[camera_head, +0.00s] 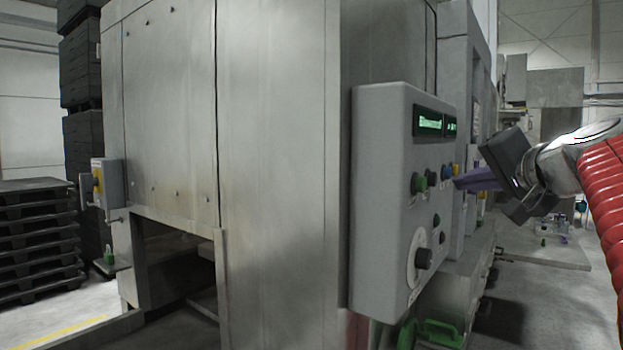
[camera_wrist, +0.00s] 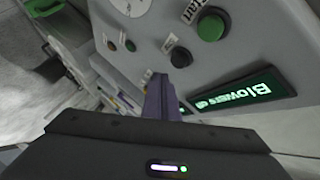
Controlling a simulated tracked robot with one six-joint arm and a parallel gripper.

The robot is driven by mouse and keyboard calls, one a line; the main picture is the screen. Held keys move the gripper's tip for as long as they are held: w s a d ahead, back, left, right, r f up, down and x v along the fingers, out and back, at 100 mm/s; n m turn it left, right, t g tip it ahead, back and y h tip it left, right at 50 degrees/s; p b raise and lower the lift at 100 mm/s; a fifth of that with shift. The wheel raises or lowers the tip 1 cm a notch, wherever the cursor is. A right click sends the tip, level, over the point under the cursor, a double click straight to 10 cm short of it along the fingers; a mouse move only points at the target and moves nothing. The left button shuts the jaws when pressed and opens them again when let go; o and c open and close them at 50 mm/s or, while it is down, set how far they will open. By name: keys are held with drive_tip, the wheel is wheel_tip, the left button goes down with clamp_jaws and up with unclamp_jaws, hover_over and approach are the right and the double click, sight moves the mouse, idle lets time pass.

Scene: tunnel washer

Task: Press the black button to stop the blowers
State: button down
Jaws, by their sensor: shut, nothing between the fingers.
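The grey control panel (camera_head: 385,140) carries the black button (camera_head: 432,179), just right of a green button (camera_head: 418,184). In the wrist view the black button (camera_wrist: 181,57) lies between the green button (camera_wrist: 211,24) and my fingertips. My gripper (camera_head: 457,183) has purple fingers, shut and empty. They reach left toward the panel face, to the right of the black button. In the wrist view my gripper (camera_wrist: 157,80) has its tips close beside the black button; I cannot tell whether they touch the panel. The lit green display (camera_wrist: 240,97) shows text starting "Blowers".
Blue (camera_head: 446,171) and yellow (camera_head: 456,169) controls sit near my fingertips. A large black rotary knob (camera_head: 423,258) is lower on the panel. The steel washer housing (camera_head: 270,150) stands behind the panel. Open floor (camera_head: 545,300) shows at the right.

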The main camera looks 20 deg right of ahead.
drive_tip(key=s+d, duration=0.2)
drive_tip(key=s, duration=0.1)
idle(0.4)
drive_tip(key=shift+w, duration=0.1)
